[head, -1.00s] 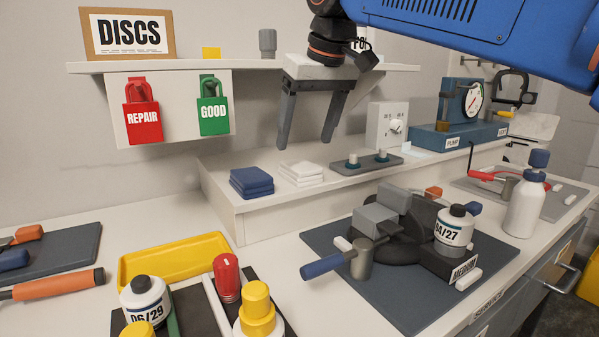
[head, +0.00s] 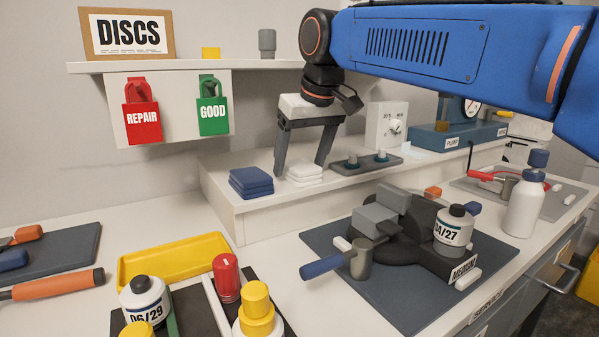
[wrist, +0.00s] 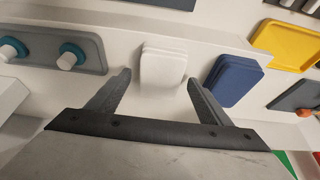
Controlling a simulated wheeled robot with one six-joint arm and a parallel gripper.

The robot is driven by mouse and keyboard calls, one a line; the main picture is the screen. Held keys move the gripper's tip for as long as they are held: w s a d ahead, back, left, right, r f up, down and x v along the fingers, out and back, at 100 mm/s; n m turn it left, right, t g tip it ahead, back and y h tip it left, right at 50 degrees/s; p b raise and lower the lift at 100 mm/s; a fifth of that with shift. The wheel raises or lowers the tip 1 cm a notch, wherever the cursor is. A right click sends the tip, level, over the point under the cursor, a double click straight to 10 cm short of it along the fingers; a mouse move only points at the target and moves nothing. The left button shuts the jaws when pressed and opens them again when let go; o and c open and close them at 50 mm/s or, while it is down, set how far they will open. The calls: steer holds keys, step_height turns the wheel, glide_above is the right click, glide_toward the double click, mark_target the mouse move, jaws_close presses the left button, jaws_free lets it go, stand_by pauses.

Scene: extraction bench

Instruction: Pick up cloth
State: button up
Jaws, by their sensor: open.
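A stack of folded white cloths (head: 304,173) lies on the raised white shelf of the bench. A stack of folded blue cloths (head: 251,182) lies just left of it. My gripper (head: 299,170) is open, fingers pointing down, with one finger on each side of the white stack in the head view. In the wrist view the white cloths (wrist: 163,70) lie ahead between the two open fingers (wrist: 158,78), and the blue cloths (wrist: 233,80) lie outside the finger on the right. Nothing is held. I cannot tell whether the fingertips touch the cloth.
A grey tray with two pegs (head: 366,164) is close on the right of the white stack. The upper shelf (head: 235,65) and a white dial box (head: 386,125) stand behind. A vise (head: 385,225) and bottle (head: 525,205) occupy the front right.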

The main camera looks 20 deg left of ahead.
steer(key=shift+f, duration=0.25)
stand_by(0.4)
steer(key=c, duration=1.1)
